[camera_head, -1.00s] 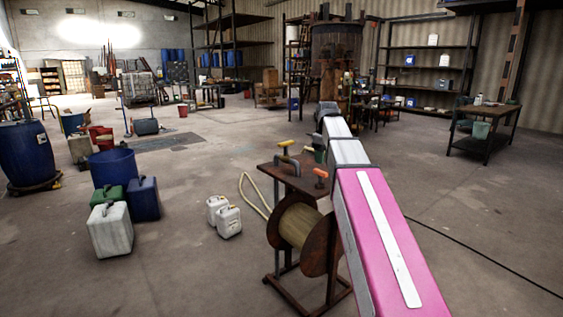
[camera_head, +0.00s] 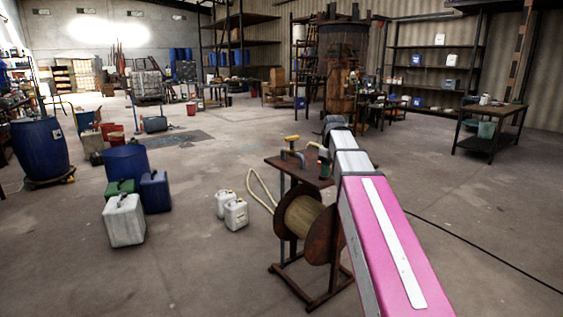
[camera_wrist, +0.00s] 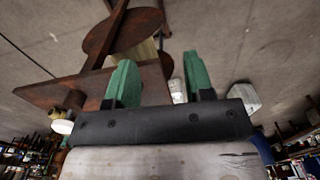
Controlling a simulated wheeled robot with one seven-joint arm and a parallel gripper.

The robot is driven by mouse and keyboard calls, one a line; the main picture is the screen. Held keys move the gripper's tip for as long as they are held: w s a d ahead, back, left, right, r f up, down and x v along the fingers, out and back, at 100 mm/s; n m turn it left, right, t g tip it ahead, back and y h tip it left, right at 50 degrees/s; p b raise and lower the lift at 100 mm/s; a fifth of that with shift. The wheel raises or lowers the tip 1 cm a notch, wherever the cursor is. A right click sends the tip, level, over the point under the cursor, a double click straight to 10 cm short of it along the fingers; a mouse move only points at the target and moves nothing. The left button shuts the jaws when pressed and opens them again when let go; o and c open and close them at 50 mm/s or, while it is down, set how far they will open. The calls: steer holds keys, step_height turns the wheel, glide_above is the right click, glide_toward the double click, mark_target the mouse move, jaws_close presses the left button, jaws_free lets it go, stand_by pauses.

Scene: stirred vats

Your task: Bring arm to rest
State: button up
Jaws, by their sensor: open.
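My arm (camera_head: 387,245), pink with a white strip and a grey section beyond, reaches forward from the bottom right in the head view, past the right side of a rusty metal stand (camera_head: 290,172). In the wrist view my gripper (camera_wrist: 160,80) has two green fingers set apart, with nothing held between them. The stand's brown top (camera_wrist: 60,92) and reel show behind the fingers. I cannot tell the exact distance between fingers and stand.
The stand carries a hose reel (camera_head: 300,217) and a yellow-handled valve (camera_head: 291,141). White canisters (camera_head: 235,213), a blue tub (camera_head: 127,163) and a blue barrel (camera_head: 40,148) stand left. A dark table (camera_head: 489,130) stands right. Floor between is open; a black cable crosses at right.

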steer(key=s+f+m, duration=0.2)
steer(key=s+f, duration=0.4)
steer(key=f, duration=0.5)
steer(key=s+f+m, duration=0.2)
steer(key=s+f, duration=0.5)
steer(key=f, duration=0.4)
steer(key=s+f+m, duration=0.2)
steer(key=s+f, duration=0.5)
steer(key=f, duration=0.5)
steer(key=shift+m, duration=0.3)
steer(key=shift+s, duration=0.1)
